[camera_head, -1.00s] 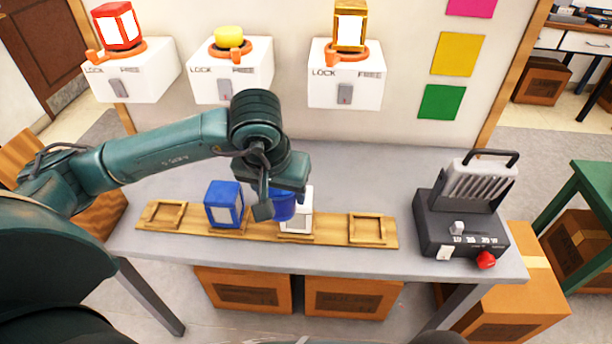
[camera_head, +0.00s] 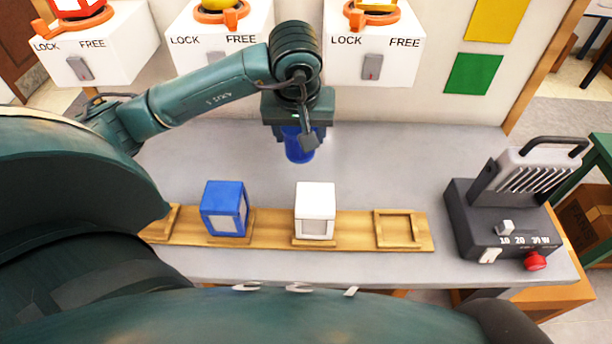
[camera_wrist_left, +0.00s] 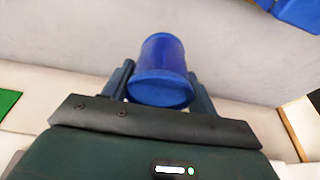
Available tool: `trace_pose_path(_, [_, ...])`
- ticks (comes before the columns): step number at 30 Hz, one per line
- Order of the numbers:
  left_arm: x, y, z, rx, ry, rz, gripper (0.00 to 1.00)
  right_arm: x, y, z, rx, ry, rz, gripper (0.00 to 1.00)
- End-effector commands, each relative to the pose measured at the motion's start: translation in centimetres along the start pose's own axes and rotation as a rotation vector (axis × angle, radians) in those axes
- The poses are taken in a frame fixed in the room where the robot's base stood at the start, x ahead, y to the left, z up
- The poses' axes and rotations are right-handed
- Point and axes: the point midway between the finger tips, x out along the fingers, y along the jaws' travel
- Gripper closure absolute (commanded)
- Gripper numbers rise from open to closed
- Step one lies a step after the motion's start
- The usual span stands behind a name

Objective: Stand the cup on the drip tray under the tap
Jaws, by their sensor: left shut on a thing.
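A blue cup (camera_head: 300,150) is between the fingers of my left gripper (camera_head: 297,137), which is shut on it. They are over the grey table, behind the wooden strip. In the left wrist view the cup (camera_wrist_left: 162,62) sits between the two fingers, with a rounded end toward the camera. I cannot tell for sure whether the cup touches the table. No drip tray or tap can be made out in these views. My right gripper is not in view.
A blue block (camera_head: 224,208) and a white block (camera_head: 315,210) stand on the wooden strip (camera_head: 272,226). A square frame (camera_head: 400,228) on it is empty. A dark device (camera_head: 500,225) stands at the right. White LOCK/FREE boxes (camera_head: 374,52) line the back. The grey table (camera_head: 400,165) is clear between.

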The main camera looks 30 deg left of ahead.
Motion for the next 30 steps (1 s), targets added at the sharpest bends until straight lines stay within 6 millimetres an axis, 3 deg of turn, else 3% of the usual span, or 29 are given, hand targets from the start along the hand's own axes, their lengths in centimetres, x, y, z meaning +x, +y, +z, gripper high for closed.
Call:
trace_pose_path(5, [0.8, -0.2, 0.1, -0.019, -0.005, -0.007, 0.68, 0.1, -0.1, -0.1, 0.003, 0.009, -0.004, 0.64])
trace_pose_path(13, [5.3, -0.3, 1.6, -0.02, -0.006, -0.008, 0.68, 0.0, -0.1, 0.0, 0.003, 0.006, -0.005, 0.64])
trace_pose_path(20, [7.1, -0.2, 2.0, -0.02, -0.004, -0.007, 0.68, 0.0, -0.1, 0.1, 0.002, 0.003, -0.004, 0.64])
trace_pose_path(25, [9.4, -0.2, 2.8, -0.02, -0.006, -0.007, 0.68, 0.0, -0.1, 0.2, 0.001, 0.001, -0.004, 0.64])
trace_pose_path(30, [9.9, -0.2, 2.9, -0.019, 0.0, -0.006, 0.68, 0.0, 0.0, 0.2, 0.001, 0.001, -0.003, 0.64])
